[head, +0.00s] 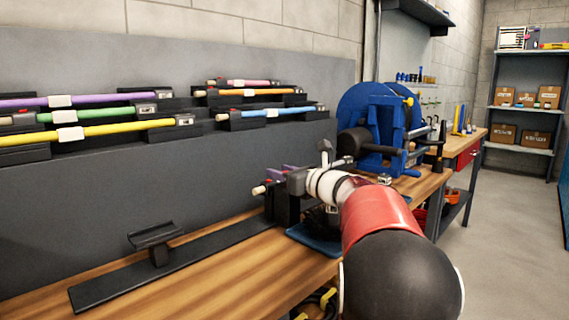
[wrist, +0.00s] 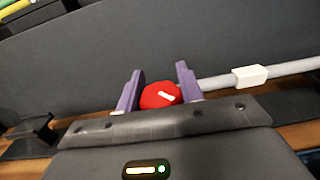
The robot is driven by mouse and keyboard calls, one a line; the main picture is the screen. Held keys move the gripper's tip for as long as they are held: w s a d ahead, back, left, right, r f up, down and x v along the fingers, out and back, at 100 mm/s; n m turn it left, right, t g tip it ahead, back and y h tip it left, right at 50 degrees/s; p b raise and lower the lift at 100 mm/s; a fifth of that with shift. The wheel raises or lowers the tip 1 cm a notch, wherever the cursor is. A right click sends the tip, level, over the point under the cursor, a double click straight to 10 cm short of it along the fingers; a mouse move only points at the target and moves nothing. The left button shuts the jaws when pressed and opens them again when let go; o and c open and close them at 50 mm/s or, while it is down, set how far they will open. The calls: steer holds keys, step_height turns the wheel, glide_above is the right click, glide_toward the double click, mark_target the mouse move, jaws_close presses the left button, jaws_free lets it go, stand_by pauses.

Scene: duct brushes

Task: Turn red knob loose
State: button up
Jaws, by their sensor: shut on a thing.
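The red knob (wrist: 160,96) shows in the wrist view with a white mark on its face, slanting down to the right. My gripper (wrist: 159,84) has a purple finger on each side of the knob and is shut on it. A pale grey rod (wrist: 218,82) with a white label (wrist: 250,75) runs off to the right behind the right finger. In the head view my gripper (head: 280,176) is at the black clamp block on the bench, and my arm hides most of the clamp. The knob is not clearly visible there.
A black rail (head: 185,272) with an empty cradle (head: 156,240) lies on the wooden bench (head: 265,275). Several coloured rods rest in holders on the grey wall panel (head: 200,195). A blue machine (head: 385,125) stands beyond my gripper. The left front of the bench is clear.

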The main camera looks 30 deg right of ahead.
steer(key=n+g+y, duration=0.1)
steer(key=n+y, duration=0.1)
steer(key=y, duration=0.1)
steer(key=n+g+y, duration=0.2)
steer(key=y, duration=0.1)
steer(key=shift+s+a+f+n+g, duration=0.1)
steer(key=shift+a+n+g, duration=0.1)
steer(key=shift+n+g, duration=0.1)
steer(key=shift+s+a+n+g+y, duration=0.1)
steer(key=shift+n+g+y, duration=0.65)
steer(key=shift+g, duration=0.2)
steer(key=shift+s+a+n+g+y, duration=0.1)
steer(key=shift+s+n+g+y, duration=0.05)
steer(key=shift+n+g+y, duration=0.65)
steer(key=shift+s+a+n+g+y, duration=0.1)
steer(key=shift+n+g+y, duration=0.55)
steer(key=shift+g, duration=0.4)
steer(key=o, duration=1)
steer(key=shift+a, duration=0.1)
steer(key=v, duration=0.8)
steer(key=shift+w, duration=0.15)
